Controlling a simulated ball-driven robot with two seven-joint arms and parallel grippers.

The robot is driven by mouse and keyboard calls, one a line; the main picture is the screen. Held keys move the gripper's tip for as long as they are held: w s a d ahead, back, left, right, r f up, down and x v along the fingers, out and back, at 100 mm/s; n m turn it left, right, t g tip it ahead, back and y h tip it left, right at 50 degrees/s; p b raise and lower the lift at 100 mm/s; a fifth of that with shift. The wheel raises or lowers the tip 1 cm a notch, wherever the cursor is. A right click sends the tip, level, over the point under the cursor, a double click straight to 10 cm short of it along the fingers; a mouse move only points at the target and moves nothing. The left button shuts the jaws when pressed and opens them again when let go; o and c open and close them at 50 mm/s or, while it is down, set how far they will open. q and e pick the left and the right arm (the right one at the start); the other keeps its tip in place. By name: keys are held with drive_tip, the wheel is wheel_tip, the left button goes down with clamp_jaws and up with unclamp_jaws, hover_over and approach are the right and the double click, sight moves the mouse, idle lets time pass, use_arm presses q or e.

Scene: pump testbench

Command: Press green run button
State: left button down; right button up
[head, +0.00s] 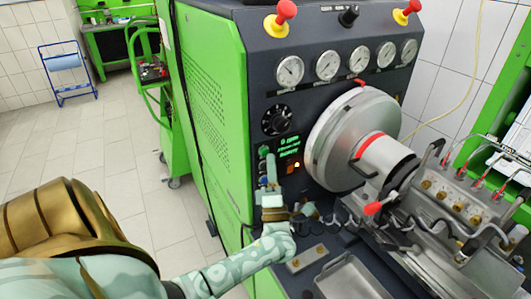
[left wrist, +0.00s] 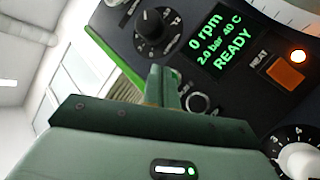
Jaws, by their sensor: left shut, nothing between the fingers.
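The green run button (head: 264,150) looks like a small green spot on the dark control panel, left of the lit display (head: 289,145) and below the black knob (head: 277,120). My left gripper (head: 271,162) is at the panel, its fingertips just below and very close to the button. Contact cannot be told. In the left wrist view the gripper's fingers (left wrist: 163,88) are shut with nothing between them. They cover the panel below the knob (left wrist: 153,28), and I cannot make out the green button there. My right gripper is not in view.
The display (left wrist: 218,48) reads 0 rpm, 2.0 bar, 40 C, READY. A dark ringed button (left wrist: 197,103) sits beside the fingers. An orange HEAT switch (left wrist: 286,73) is at right. The large grey flywheel (head: 345,135) and a metal tray (head: 350,278) stand right of my gripper.

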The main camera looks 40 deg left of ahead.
use_arm(q)
drive_tip(key=shift+a, duration=0.2)
idle(0.7)
drive_tip(key=shift+w+a, duration=0.15)
drive_tip(key=shift+a, duration=0.1)
